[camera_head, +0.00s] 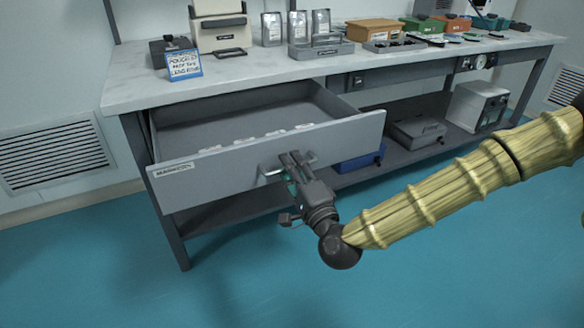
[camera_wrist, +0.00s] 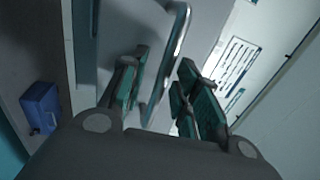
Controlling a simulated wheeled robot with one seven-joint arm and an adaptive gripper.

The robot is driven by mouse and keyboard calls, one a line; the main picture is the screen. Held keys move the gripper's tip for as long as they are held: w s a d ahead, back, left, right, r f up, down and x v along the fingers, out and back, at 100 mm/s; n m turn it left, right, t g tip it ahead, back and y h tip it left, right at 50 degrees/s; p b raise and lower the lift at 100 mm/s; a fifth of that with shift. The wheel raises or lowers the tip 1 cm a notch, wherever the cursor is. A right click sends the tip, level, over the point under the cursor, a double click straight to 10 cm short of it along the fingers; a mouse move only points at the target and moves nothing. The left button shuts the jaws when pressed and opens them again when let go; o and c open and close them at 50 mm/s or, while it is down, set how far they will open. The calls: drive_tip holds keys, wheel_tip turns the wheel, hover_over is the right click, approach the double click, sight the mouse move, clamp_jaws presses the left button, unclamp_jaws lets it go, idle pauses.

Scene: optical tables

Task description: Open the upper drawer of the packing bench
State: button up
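The upper drawer (camera_head: 225,165) of the packing bench (camera_head: 130,98) stands pulled well out, with its grey interior showing. Several small pale pieces lie along the inside of its front. A metal bar handle (camera_head: 268,172) is on the drawer front. My gripper (camera_head: 294,165) is at this handle, with its fingers over the bar. In the wrist view the handle (camera_wrist: 178,45) passes between the two teal-padded fingers of my gripper (camera_wrist: 164,92). Gaps show between the bar and the fingers, so the gripper looks open around it. Part of the handle is hidden behind the fingers in the head view.
A lower shelf holds a blue bin (camera_head: 358,160), a grey case (camera_head: 418,130) and a white box (camera_head: 478,106). The bench top carries a sign (camera_head: 184,64), clear packs and an orange box (camera_head: 374,30). The blue floor (camera_head: 110,265) before the bench is clear.

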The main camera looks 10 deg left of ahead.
drive_tip(key=v, duration=1.2)
drive_tip(key=shift+d, duration=0.1)
drive_tip(key=s+f+n+g+h, duration=0.1)
drive_tip(key=s+f+n+g, duration=0.15)
drive_tip(key=f, duration=0.65)
drive_tip(key=s+f+n+g+h, duration=0.1)
drive_tip(key=s+f+n+g, duration=0.15)
drive_tip(key=f, duration=0.55)
drive_tip(key=s+d+f+n+g+h, duration=0.2)
drive_tip(key=s+d+f+g+h, duration=0.15)
drive_tip(key=s+d+f, duration=0.55)
drive_tip(key=s+d+f+n+g+h, duration=0.2)
drive_tip(key=s+d+f+g, duration=0.25)
drive_tip(key=f, duration=0.85)
drive_tip(key=s+d+f+n+g+h, duration=0.2)
drive_tip(key=s+d+f+g+h, duration=0.2)
drive_tip(key=s+d, duration=0.6)
wheel_tip(320, 180, up, 27)
drive_tip(key=w+d+p, duration=0.1)
drive_tip(key=p, duration=2.6)
drive_tip(key=shift+w+d+f, duration=0.2)
drive_tip(key=shift+w+d, duration=0.15)
drive_tip(key=shift+w, duration=0.05)
